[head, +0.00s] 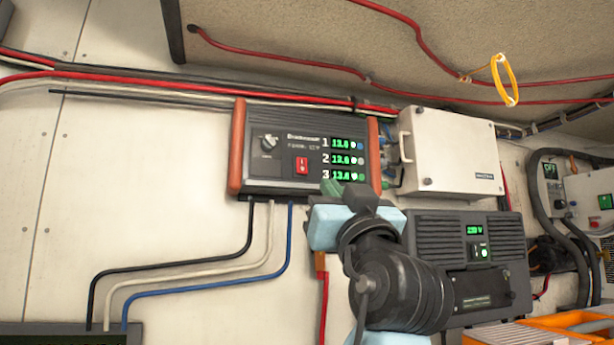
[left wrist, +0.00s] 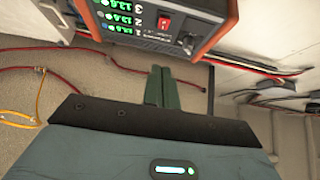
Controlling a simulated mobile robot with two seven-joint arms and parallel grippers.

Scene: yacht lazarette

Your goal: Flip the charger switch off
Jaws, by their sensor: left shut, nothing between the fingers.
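A dark box with orange-red end panels, which looks like the charger (head: 272,184), is on the white wall in the head view. It has a round knob (head: 268,143), a red rocker switch (head: 302,166) and three lit green readouts. Its on or off position is too small to tell. In the left wrist view the box shows turned around at the top, with the red switch (left wrist: 163,22) and knob (left wrist: 187,42). My left gripper (head: 332,188) has green fingers, shut and empty, near the box's lower edge, right of and below the switch. Its fingers (left wrist: 162,88) appear apart from the switch. My right gripper is out of view.
A pale metal box (head: 448,150) is to the right. Below it is a dark unit (head: 455,232) with a green readout and a green-lit switch. Cables run below the charger and red cables run above. A yellow loop (head: 505,82) hangs at upper right.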

